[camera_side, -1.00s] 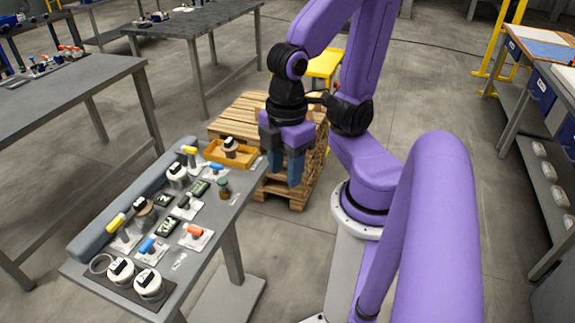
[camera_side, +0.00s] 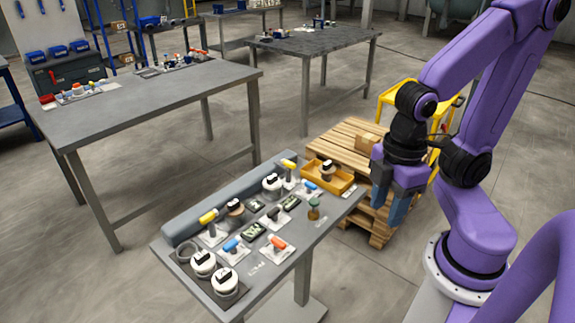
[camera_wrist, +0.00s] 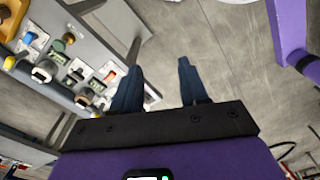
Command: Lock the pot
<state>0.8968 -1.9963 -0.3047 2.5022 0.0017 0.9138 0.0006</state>
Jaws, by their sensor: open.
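Several round pots with black-topped lids stand on the small grey table. Two white pots (camera_side: 202,263) (camera_side: 225,284) are on a dark mat at its near left end. Another white pot (camera_side: 272,184) is near the back edge, and a brownish one (camera_side: 235,208) stands left of it. I cannot tell which pot the task means. My gripper (camera_side: 394,218) is off the table's right end, pointing down, open and empty. In the wrist view its fingers (camera_wrist: 160,82) are apart over bare floor.
The small table (camera_side: 257,270) also carries yellow, blue and red-orange handled parts, dark flat pieces and a green knob (camera_side: 314,210). A wooden pallet (camera_side: 352,142) lies behind the orange tray (camera_side: 345,181).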

